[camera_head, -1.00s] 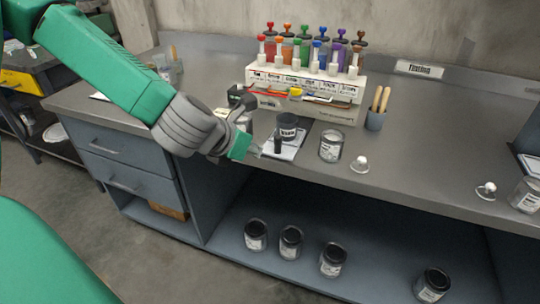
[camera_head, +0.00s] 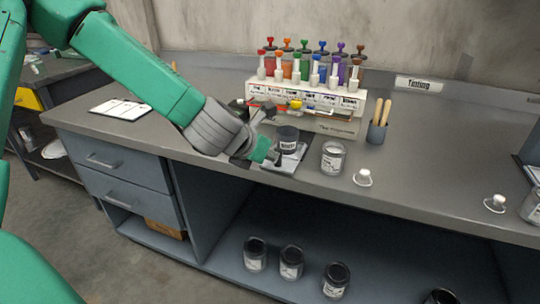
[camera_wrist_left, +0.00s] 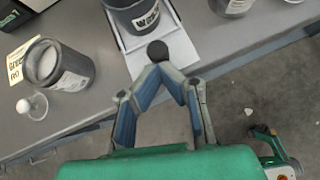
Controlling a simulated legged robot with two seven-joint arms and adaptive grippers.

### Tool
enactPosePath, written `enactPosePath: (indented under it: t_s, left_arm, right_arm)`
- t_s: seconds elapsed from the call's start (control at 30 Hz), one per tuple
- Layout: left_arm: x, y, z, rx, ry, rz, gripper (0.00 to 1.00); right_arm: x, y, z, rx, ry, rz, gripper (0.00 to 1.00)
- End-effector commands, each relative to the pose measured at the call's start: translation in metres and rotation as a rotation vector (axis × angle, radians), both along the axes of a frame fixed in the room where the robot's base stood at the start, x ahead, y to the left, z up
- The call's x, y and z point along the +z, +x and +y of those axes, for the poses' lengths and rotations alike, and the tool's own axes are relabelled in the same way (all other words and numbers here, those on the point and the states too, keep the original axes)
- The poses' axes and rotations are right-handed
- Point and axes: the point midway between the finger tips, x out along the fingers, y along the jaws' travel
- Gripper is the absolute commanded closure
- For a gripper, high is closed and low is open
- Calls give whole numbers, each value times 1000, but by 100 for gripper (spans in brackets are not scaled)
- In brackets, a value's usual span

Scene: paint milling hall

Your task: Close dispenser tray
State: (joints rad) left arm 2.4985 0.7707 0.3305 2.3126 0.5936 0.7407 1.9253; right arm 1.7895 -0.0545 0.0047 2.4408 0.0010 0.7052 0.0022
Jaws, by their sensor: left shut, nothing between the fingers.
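The dispenser (camera_head: 335,127) stands against the back wall, with coloured pumps in rows on top. Its pale tray (camera_head: 288,163) is out over the worktop and carries a dark labelled cup (camera_head: 287,141). In the left wrist view the tray (camera_wrist_left: 178,48) has a round dark knob (camera_wrist_left: 157,50) at its near end. My left gripper (camera_head: 276,156) is shut and empty at this end. In the left wrist view its fingertips (camera_wrist_left: 160,67) meet just in front of the knob; I cannot tell if they touch it. My right gripper is out of view.
A glass jar (camera_head: 333,158) and a white-knobbed lid (camera_head: 363,178) stand right of the tray. A cup with wooden sticks (camera_head: 377,132) is beside the dispenser. A clipboard (camera_head: 120,109) lies left. Several dark-topped jars sit on the lower shelf (camera_head: 220,248).

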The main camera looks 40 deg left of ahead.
Motion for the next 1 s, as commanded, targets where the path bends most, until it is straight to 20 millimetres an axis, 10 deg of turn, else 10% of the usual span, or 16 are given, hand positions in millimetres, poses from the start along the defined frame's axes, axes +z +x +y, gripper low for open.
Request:
enactPosePath:
  t_s: [0.17, 0.6, 1.0]
  left_arm:
    - [0, 4, 1, 1, 1, 0, 100]
    - [1, 87, 22, 1, 1, 0, 100]
    - [3, 96, 24, 3, 3, -8, 100]
  right_arm:
    - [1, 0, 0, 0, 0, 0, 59]
    - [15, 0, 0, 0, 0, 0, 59]
    - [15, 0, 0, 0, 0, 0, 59]
